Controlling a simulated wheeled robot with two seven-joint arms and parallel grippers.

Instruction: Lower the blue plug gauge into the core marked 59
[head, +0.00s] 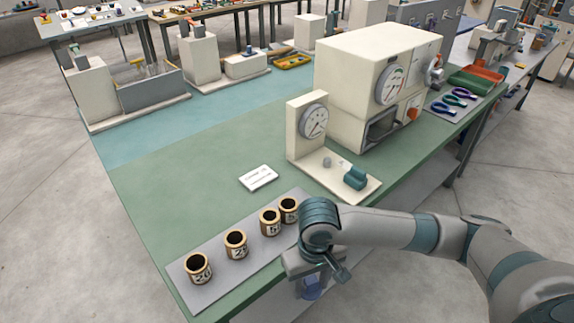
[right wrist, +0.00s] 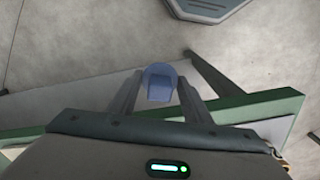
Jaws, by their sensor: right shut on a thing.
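Several short tan cores with dark open tops stand upright in a row on a grey strip. The nearest core (head: 198,268) and the second core (head: 236,245) carry labels starting with what looks like a 2. The third core (head: 270,221) and the farthest core (head: 289,210) have labels too small or covered to read surely, so I cannot tell which is 59. My right gripper (head: 308,279) is shut on the blue plug gauge (head: 312,291), right of the row and beyond the bench edge. The gauge shows between the fingers in the right wrist view (right wrist: 159,82). My left gripper is out of view.
The grey strip (head: 222,272) lies along the green bench's (head: 185,190) front edge. A white card (head: 258,178) lies behind it. A dial gauge stand (head: 308,135) and a large cream machine (head: 360,75) stand behind my right arm. The bench left of the card is clear.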

